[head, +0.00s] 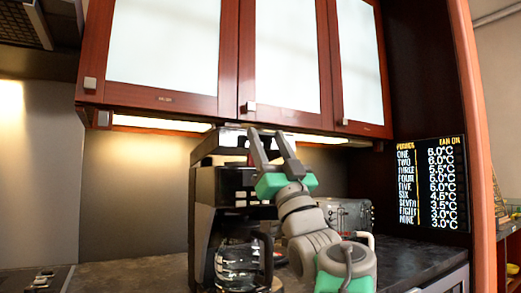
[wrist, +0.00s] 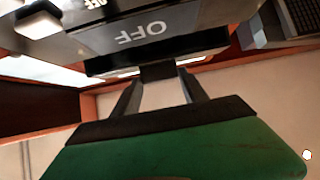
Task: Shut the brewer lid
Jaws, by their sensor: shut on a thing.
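The black coffee brewer (head: 233,185) stands on the counter in the head view. Its dark lid (head: 222,140) is at the top, just left of my fingers; its exact angle is hard to tell. My gripper (head: 272,134) points upward beside the brewer's top, partly covering its right side. In the wrist view my gripper (wrist: 158,82) has its two fingers on either side of a small dark piece, which seems to be part of the lid. The contact itself is partly hidden. The glass carafe (head: 240,262) sits in the brewer's lower part.
Wall cabinets (head: 240,95) with pale doors hang close above the brewer and my fingers. A metal appliance (head: 348,214) stands behind my arm at right. A dark panel marked OFF (wrist: 155,30) shows in the wrist view. Counter (head: 130,262) left of the brewer is mostly clear.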

